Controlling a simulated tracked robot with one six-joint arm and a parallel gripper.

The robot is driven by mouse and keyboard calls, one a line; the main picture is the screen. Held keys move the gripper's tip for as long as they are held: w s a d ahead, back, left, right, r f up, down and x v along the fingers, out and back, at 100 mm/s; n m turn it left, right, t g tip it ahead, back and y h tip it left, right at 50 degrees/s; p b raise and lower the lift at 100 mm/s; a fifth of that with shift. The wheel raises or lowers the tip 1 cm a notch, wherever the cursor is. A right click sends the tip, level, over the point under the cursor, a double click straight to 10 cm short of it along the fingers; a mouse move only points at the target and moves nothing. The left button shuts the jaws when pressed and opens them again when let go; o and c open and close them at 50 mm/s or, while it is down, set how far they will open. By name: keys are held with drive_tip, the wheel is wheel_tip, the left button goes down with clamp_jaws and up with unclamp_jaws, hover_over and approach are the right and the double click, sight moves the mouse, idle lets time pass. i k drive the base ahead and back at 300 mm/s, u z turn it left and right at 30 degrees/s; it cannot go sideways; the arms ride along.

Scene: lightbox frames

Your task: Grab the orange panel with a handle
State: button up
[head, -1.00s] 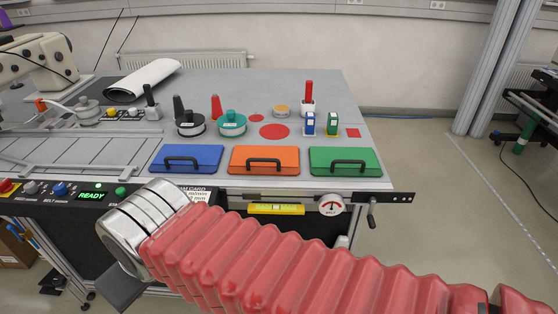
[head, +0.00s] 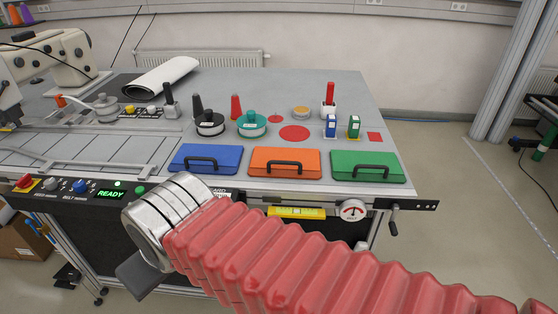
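The orange panel (head: 285,169) lies flat near the front edge of the grey table, between a blue panel (head: 192,168) and a green panel (head: 382,172). A black bar handle (head: 284,164) stands on it. Nothing covers the panel. My arm, in a red ribbed sleeve, reaches in from the lower right and ends in a silver wrist. My gripper (head: 139,274) shows only as a dark part below the wrist, in front of and lower than the table edge, left of the orange panel and apart from it. Its fingers cannot be made out.
Behind the panels stand a black-lidded pot (head: 209,124), a teal-lidded pot (head: 252,124), and small blue (head: 331,126) and green (head: 354,127) blocks. A yellow level (head: 296,212), a gauge (head: 352,210) and a crank (head: 393,224) are at the front edge.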

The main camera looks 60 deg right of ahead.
sight(291, 163)
drive_tip(key=i, duration=0.9)
